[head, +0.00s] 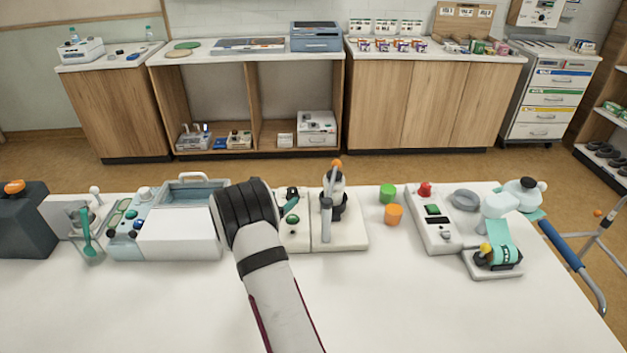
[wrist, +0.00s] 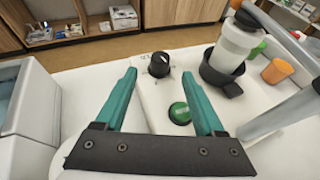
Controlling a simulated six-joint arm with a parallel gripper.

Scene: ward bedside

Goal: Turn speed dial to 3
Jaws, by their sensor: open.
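The speed dial (wrist: 159,62) is a black round knob with a white pointer mark, on a white panel (wrist: 150,95) with small printed figures beside the knob. The figures are too small to read surely, so I cannot tell the setting. A green round button (wrist: 180,113) sits nearer on the same panel; it also shows in the head view (head: 292,218). My gripper (wrist: 159,79) is open, with its two green fingers wide apart. In the wrist view the dial appears between and just beyond the fingertips, with no visible contact.
A bottle-like device in a dark holder (wrist: 222,75) stands close right of the panel. Green (head: 388,193) and orange (head: 394,214) cups are farther right. A lidded white-blue box (head: 180,232) stands left of my arm. The table front (head: 430,310) is clear.

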